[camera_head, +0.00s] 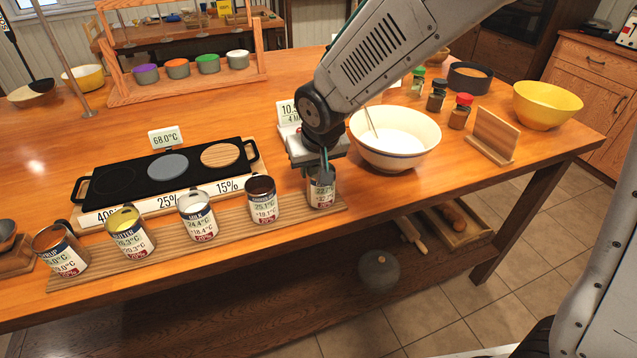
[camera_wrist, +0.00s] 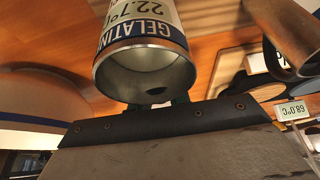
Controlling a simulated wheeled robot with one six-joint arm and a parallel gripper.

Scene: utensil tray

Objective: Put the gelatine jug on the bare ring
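The gelatine jug (camera_head: 322,190) is a grey metal can with a white and blue label. It stands upright at the right end of the slatted wooden board. My gripper (camera_head: 324,163) points down at its rim. In the wrist view the jug (camera_wrist: 150,30) shows its open mouth close to my gripper (camera_wrist: 158,104); the fingers are mostly hidden, so I cannot tell whether they grip it. The black hot plate (camera_head: 80,190) has a bare dark ring (camera_head: 115,181) at left, a grey disc (camera_head: 167,166) in the middle and a wooden disc (camera_head: 220,155) at right.
Several similar jugs, the nearest one (camera_head: 263,198) included, line the board (camera_head: 170,245) to the left. A white bowl (camera_head: 395,150) with a stirrer stands just right of my gripper. A display (camera_head: 165,138) reading 68.0°C stands behind the plate. A wooden rack (camera_head: 185,95) is farther back.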

